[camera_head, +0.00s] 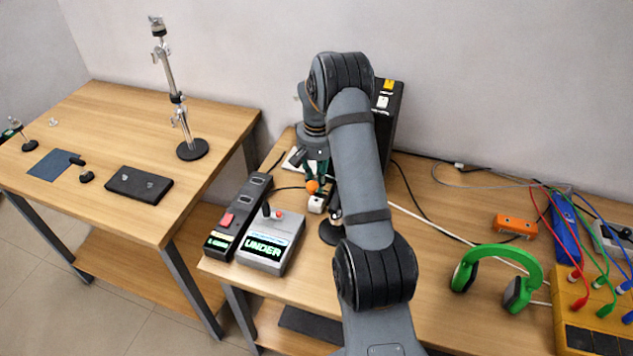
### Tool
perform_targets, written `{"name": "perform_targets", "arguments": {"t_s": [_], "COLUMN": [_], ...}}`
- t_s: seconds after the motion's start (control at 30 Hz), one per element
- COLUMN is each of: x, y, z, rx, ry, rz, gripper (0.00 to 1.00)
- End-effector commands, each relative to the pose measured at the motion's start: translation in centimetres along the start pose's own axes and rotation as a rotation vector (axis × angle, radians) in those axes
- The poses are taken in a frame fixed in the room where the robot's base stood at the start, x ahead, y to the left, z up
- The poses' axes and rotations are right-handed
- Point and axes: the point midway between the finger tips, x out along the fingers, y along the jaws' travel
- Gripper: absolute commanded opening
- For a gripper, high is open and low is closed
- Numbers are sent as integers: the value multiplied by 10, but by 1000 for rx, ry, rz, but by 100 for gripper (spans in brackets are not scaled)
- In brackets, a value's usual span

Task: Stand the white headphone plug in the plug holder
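Green headphones (497,275) lie on the right-hand table. A white cable (440,232) runs from near them leftward and passes behind my arm. I cannot make out the white plug for certain; it may be hidden by my arm or gripper. My gripper (311,178) points down over the table's left part, close above a small orange round piece and a small white block (317,204). Its fingers are too small and partly covered to tell whether they hold anything. No plug holder is clearly identifiable; a dark round base (329,234) shows partly behind my arm.
A grey box with a green "UNDER" display (270,243) and a long black device (238,217) stand left of my gripper. A tall black box (389,115) is behind my arm. An orange box (515,226) and a yellow cable panel (570,310) are at right. Another table (100,200) is at left.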

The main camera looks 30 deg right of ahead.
Motion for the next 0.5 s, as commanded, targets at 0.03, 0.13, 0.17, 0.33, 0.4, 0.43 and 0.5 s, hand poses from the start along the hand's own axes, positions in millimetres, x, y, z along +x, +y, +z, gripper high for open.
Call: {"name": "perform_targets", "arguments": {"t_s": [0.03,0.13,0.17,0.33,0.4,0.43,0.5], "x": [0,1,1,5,7,8,9], "y": [0,0,0,0,0,0,0], "z": [0,0,0,0,0,0,0], "rx": [0,0,0,0,0,0,1], "ry": [0,0,0,0,0,0,-1], "rz": [0,0,0,0,0,0,0], "gripper": [0,0,0,0,0,0,0]}}
